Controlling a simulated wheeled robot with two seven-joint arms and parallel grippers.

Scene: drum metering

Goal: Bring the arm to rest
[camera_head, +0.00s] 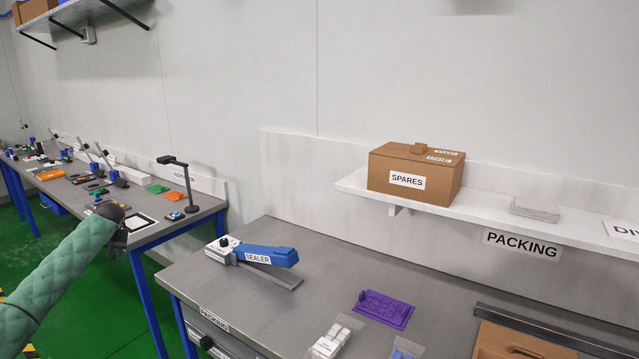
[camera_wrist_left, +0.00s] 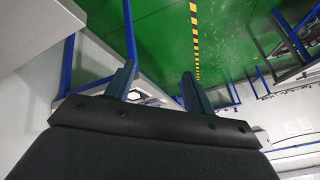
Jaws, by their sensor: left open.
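My left arm (camera_head: 62,272) comes in from the left in the head view, wrapped in a green quilted cover. Its far end is a dark wrist in front of the inspection bench; the fingers are hard to make out there. In the left wrist view my left gripper (camera_wrist_left: 156,88) has its two fingers spread apart with nothing between them. Beyond the fingers are the green floor and blue bench legs. My right gripper does not show in either view.
The packing bench (camera_head: 330,290) holds a blue sealer (camera_head: 262,256), a purple tray (camera_head: 384,309) and white packets (camera_head: 333,339). A spares box (camera_head: 415,178) stands on the wall shelf (camera_head: 480,220). Another bench (camera_head: 75,190) with several small items runs along the left.

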